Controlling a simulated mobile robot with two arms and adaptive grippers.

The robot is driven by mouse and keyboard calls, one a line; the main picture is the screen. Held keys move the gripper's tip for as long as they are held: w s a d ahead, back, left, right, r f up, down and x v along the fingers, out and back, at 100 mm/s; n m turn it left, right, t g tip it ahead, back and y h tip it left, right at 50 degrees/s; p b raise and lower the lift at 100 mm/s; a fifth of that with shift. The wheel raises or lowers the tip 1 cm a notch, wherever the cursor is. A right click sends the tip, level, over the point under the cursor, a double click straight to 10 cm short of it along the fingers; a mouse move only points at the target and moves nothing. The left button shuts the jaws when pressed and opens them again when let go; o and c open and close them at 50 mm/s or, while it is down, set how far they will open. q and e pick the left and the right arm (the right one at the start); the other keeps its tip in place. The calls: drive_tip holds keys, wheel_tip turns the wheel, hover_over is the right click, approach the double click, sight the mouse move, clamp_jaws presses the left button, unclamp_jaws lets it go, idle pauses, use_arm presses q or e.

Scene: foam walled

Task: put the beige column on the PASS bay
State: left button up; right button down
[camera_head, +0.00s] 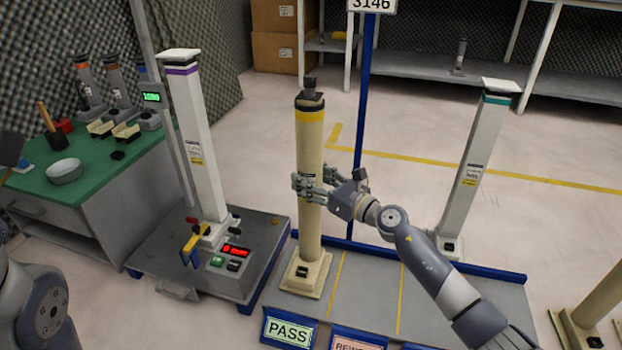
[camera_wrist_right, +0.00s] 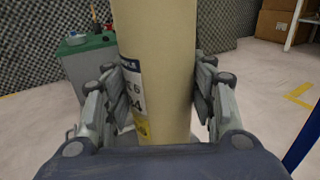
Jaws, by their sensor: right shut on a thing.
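The beige column (camera_head: 309,222) with a yellow band near its top stands upright, its square foot over the PASS bay at the left end of the grey platform (camera_head: 370,297). I cannot tell for sure whether the foot touches the surface. The green PASS sign (camera_head: 288,330) is at the bay's front edge. My right gripper (camera_head: 314,184) is shut around the column's middle. In the right wrist view the column (camera_wrist_right: 160,70) sits between both fingers, its label partly hidden. My left arm shows at the left edge; its gripper tips are not clearly seen.
A white column with a purple band (camera_head: 197,135) stands on a test stand at left. A white column with a teal band (camera_head: 473,165) stands at the platform's right. A blue post (camera_head: 362,120) rises behind the bays. The middle bay is empty.

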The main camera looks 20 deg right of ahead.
drive_tip(key=shift+r, duration=0.3)
drive_tip(key=c, duration=1)
unclamp_jaws()
drive_tip(key=shift+f, duration=0.35)
drive_tip(key=o, duration=0.3)
drive_tip(key=shift+s+r, duration=0.1)
drive_tip(key=shift+r, duration=0.1)
